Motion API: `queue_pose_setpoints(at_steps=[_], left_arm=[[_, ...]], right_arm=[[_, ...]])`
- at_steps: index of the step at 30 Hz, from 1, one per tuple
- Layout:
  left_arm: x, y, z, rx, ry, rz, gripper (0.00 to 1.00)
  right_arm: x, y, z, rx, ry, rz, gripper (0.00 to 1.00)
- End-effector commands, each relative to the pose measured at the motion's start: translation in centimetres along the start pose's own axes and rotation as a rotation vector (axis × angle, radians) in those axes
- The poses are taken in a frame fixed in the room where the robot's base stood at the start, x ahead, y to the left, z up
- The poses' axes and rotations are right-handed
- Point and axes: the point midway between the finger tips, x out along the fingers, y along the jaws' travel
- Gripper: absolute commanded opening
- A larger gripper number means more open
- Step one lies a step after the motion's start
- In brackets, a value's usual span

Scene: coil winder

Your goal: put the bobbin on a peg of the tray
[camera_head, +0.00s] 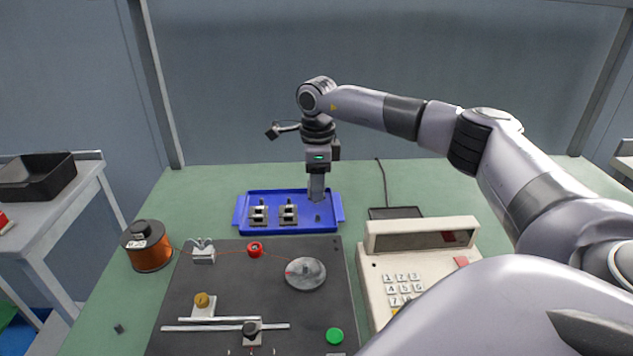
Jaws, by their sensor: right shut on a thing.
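The blue tray (240,216) lies at the back middle of the bench. Two small dark-and-silver pieces (258,213) that look like bobbins sit side by side in its left and middle parts. A small dark peg (318,218) stands in its right part. My right gripper (316,194) points down over the right part of the tray, above and just behind that peg as seen here. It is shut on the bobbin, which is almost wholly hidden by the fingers. I cannot tell its height over the peg. My left gripper is not in view.
A dark winder plate (225,285) with a grey disc (306,273), a red knob (255,249) and a green button (334,336) lies in front of the tray. A copper wire spool (147,246) stands left. A beige keypad console (420,262) stands right.

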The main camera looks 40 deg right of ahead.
Motion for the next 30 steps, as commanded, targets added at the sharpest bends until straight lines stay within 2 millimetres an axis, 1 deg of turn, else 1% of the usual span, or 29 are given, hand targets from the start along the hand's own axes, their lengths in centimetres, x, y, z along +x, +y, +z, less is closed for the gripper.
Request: queue_pose_setpoints(at_steps=[18, 19, 20, 21, 30], left_arm=[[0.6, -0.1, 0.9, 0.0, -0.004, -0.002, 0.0], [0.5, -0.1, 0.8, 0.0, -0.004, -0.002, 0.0], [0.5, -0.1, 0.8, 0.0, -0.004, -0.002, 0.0], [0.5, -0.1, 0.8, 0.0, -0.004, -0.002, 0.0], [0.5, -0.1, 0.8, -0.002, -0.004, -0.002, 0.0]], right_arm=[[1.9, 0.0, 0.0, 0.0, 0.0, 0.0, 0.11], [1.9, 0.0, 0.0, 0.0, 0.0, 0.0, 0.46], [1.8, 0.0, 0.0, 0.0, 0.0, 0.0, 0.55], [1.8, 0.0, 0.0, 0.0, 0.0, 0.0, 0.68], [1.8, 0.0, 0.0, 0.0, 0.0, 0.0, 0.69]])
